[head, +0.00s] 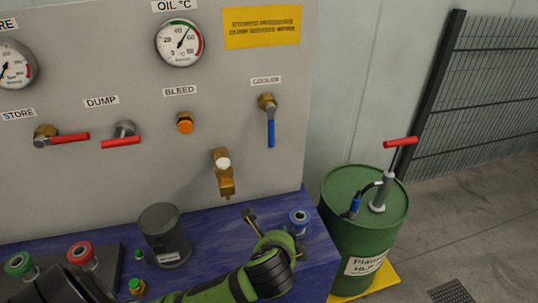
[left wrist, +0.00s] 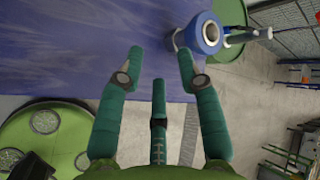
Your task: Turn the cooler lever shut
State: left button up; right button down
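The cooler lever is a blue handle (head: 271,132) on a brass valve under the COOLER label, on the right of the grey panel in the head view. It hangs straight down, with no gripper touching it. My right gripper is in neither view.
A brass tap (head: 224,175) juts from the panel left of the lever. A blue-ringed coupling (head: 299,219) stands near the table's right end and close to my left fingers. A dark canister (head: 165,236) stands further left. A green drum (head: 352,232) with a red-handled pump stands right of the table.

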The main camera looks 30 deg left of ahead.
pick_arm(q)
jog(key=w+a+r+m+t+y, duration=0.35)
jog(key=w+r+m, duration=0.25)
jog(key=r, duration=0.4)
jog(key=m+t+y, duration=0.2)
jog(key=m+y, duration=0.2)
jog(key=m, duration=0.2)
send_near(269, 128)
jog(key=x, duration=0.4)
jog(key=shift+h, duration=0.35)
jog(key=b+x, duration=0.3)
jog(key=x, duration=0.3)
jog(key=shift+b, duration=0.3)
jog(key=shift+w+a, duration=0.2)
jog(key=shift+a, duration=0.05)
jog(key=shift+r, duration=0.1)
grip_shut()
